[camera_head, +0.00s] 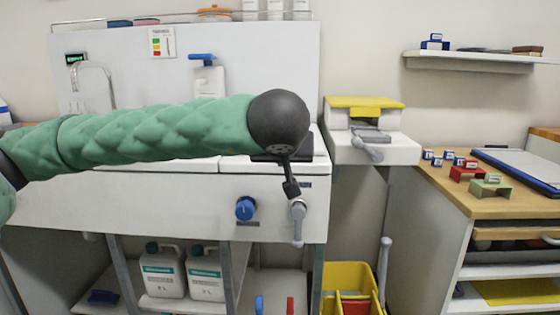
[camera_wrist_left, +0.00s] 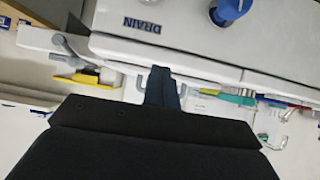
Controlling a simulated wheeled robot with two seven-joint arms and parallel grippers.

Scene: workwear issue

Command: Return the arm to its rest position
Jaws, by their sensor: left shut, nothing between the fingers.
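My left arm in its green quilted sleeve reaches across the head view from the left edge, in front of the white sink unit (camera_head: 130,200). It ends in a dark round wrist. My left gripper (camera_head: 291,188) hangs below that wrist, small and dark, near the grey lever (camera_head: 298,220) on the unit's front; I cannot tell the gap between them. In the left wrist view the left gripper's fingers (camera_wrist_left: 162,87) are together and empty. My right gripper is in neither view.
A blue knob (camera_head: 245,208) is on the unit's front; in the wrist view it shows (camera_wrist_left: 228,10) beside a "DRAIN" label. A yellow-topped device (camera_head: 365,102) stands right of the unit. A wooden counter (camera_head: 450,188) holds small coloured blocks. White jugs (camera_head: 163,272) stand below.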

